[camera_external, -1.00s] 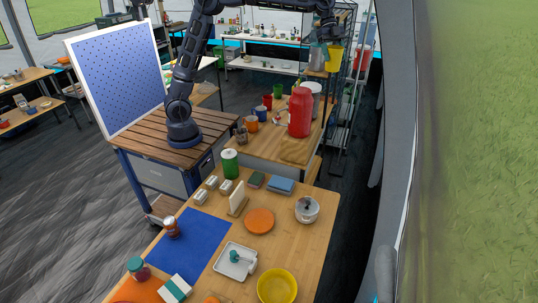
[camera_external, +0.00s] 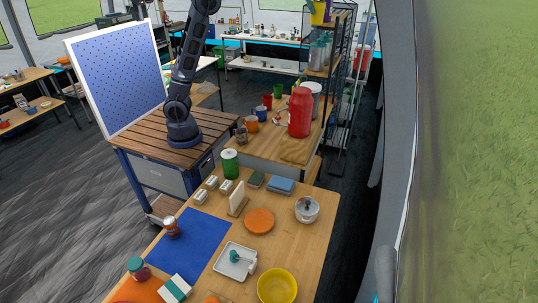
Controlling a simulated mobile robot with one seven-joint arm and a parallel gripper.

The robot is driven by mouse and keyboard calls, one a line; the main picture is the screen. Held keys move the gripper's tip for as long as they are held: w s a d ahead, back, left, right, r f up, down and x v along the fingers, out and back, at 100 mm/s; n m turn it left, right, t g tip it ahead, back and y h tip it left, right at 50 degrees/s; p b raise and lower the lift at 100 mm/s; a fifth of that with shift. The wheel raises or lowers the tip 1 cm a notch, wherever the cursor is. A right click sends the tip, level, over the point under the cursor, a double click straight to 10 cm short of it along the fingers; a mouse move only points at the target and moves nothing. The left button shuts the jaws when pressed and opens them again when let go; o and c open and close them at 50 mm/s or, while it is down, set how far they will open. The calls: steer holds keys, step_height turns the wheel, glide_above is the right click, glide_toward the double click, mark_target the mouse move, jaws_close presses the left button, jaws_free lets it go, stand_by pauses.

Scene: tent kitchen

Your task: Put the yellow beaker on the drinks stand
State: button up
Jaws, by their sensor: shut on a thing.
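The yellow beaker (camera_external: 318,15) is at the top edge of the picture, by the upper part of a dark-framed rack. It looks upright, and its upper end is cut off or close to the edge. The rack (camera_external: 326,71), with a wooden shelf, appears to be the drinks stand; grey vessels (camera_external: 317,54) are on it below the beaker. I cannot tell whether the beaker touches the rack. My arm rises out of the top of the picture, and my gripper is not clearly seen, so its hold on the beaker is hidden.
A red container (camera_external: 300,112) and several cups stand on the wooden table left of the rack. A blue pegboard (camera_external: 117,72) stands left of my arm. The near table holds a yellow bowl (camera_external: 277,286), a white tray (camera_external: 235,262) and a lidded pot (camera_external: 306,209).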

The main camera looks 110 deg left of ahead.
steer(key=s+a+r+n, duration=0.1)
steer(key=s+a+r, duration=0.3)
steer(key=s+a, duration=0.2)
steer(key=s+a+r+n+y, duration=0.1)
steer(key=s+a+r, duration=0.3)
steer(key=s, duration=0.4)
steer(key=shift+s+a+t, duration=0.3)
steer(key=shift+s+a, duration=0.05)
steer(key=shift+a, duration=0.5)
steer(key=shift+a+f, duration=0.1)
steer(key=shift+f, duration=0.15)
